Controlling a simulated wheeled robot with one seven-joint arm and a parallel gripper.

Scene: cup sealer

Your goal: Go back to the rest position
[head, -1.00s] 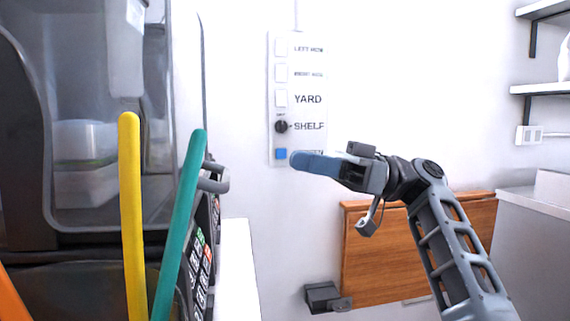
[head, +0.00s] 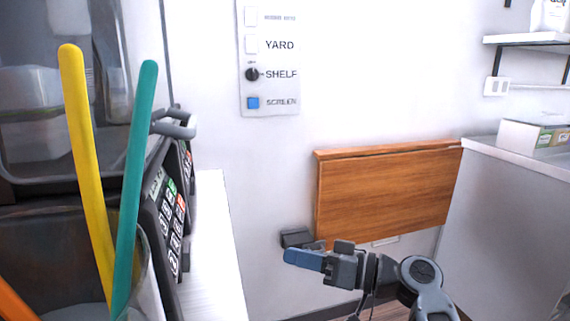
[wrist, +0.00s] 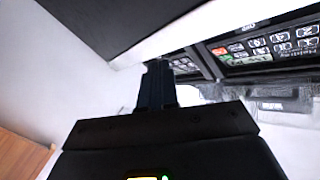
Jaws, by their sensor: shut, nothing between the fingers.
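My gripper (head: 303,259) is low in the middle of the head view, pointing left, with its blue fingers together and nothing between them. It is in front of the white wall and the wooden fold-down panel's lower left corner, apart from the wall switches. In the wrist view my gripper's fingers (wrist: 157,85) show dark and close together, below a white edge and the keypad machine.
A switch panel (head: 270,90) hangs on the wall. A machine with a keypad (head: 170,215) stands at left, behind yellow (head: 88,180) and teal (head: 133,180) straws. The wooden panel (head: 385,195) is behind my arm. A grey counter (head: 510,220) stands at right.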

